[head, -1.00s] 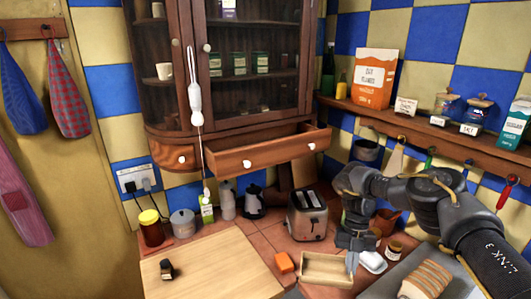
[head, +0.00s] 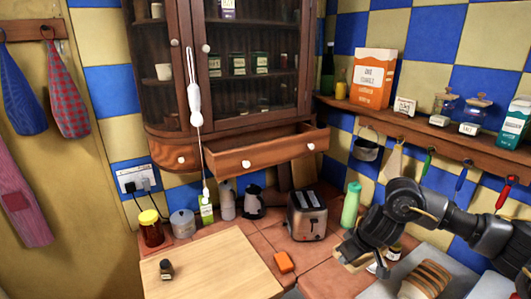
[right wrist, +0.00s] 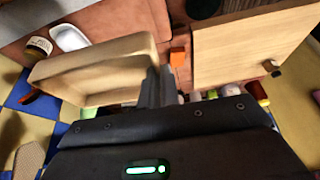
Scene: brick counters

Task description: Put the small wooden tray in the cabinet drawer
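The small wooden tray (right wrist: 95,72) is pale, shallow and rectangular. It fills the left of the right wrist view, and the fingers of my right gripper (right wrist: 158,88) are closed at its right-hand wall. In the head view my right gripper (head: 350,247) is at the right of the counter, and only a bit of the tray (head: 357,264) shows under it; the arm hides the rest. The cabinet drawer (head: 265,152) is pulled open below the glass doors, with its inside partly visible. My left gripper is not in view.
A toaster (head: 307,216) and a green bottle (head: 351,205) stand between the tray and the drawer. An orange block (head: 284,262) and a cutting board (head: 215,268) lie on the counter. Sliced bread (head: 425,279) is at the right. A pull cord hangs before the cabinet.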

